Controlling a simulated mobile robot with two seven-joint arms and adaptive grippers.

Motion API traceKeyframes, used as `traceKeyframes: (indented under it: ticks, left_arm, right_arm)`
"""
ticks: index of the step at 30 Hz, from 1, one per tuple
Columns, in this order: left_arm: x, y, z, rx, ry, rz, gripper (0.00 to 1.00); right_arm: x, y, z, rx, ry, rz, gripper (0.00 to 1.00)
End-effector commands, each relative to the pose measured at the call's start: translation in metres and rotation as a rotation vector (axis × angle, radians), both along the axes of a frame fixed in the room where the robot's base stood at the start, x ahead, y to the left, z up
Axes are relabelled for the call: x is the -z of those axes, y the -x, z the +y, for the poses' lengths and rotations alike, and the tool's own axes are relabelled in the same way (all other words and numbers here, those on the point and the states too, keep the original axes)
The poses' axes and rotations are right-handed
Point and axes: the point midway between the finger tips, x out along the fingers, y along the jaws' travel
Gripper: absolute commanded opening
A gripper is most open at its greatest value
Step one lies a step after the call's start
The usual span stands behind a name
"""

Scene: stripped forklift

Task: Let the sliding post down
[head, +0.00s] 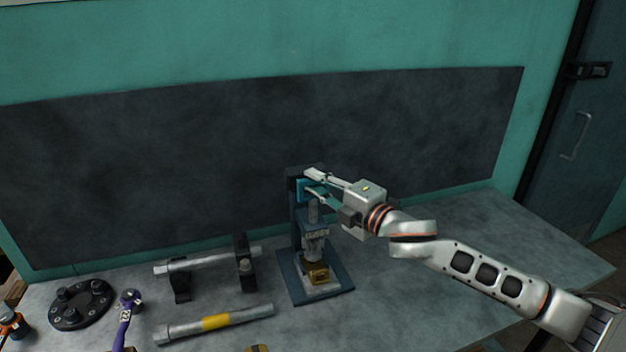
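A small press-like stand with a dark upright (297,215) and a blue-grey base (335,285) stands on the bench. A teal block (302,188) is near the top of the upright. Below it a grey vertical post (313,212) runs down to a grey holder and a brass-coloured piece (318,272) low on the stand. My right gripper (314,184) reaches in from the right at the top of the stand. Its fingers are apart, one above the other, at the teal block. Whether they touch or grip it is not clear. My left gripper is not in view.
Left of the stand, a metal rod (205,262) rests on dark supports. In front lies a grey bar with a yellow band (216,322). A dark round flange (80,304), a purple tool (126,312) and an orange-and-grey item (12,324) are farther left. The bench right of the stand is clear.

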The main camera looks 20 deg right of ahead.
Motion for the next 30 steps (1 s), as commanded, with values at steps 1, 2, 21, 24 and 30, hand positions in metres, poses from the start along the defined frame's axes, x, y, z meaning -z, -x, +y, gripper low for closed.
traceKeyframes:
  ticks: [1, 2, 21, 24, 30]
  left_arm:
    - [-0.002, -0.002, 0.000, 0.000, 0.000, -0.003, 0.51]
    - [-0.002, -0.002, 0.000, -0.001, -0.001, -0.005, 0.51]
    - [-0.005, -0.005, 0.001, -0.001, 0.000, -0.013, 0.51]
    - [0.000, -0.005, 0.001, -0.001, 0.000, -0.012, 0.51]
    - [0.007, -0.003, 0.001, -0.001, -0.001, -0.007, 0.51]
  right_arm:
    - [-0.001, -0.004, 0.002, 0.000, -0.001, 0.000, 0.17]
    - [0.000, -0.006, 0.003, -0.001, -0.001, 0.000, 0.17]
    - [0.004, -0.010, 0.005, 0.000, 0.000, 0.002, 0.00]
    - [0.018, -0.010, 0.005, 0.001, 0.001, 0.005, 0.00]
    - [0.035, -0.010, 0.004, 0.001, 0.001, 0.004, 0.00]
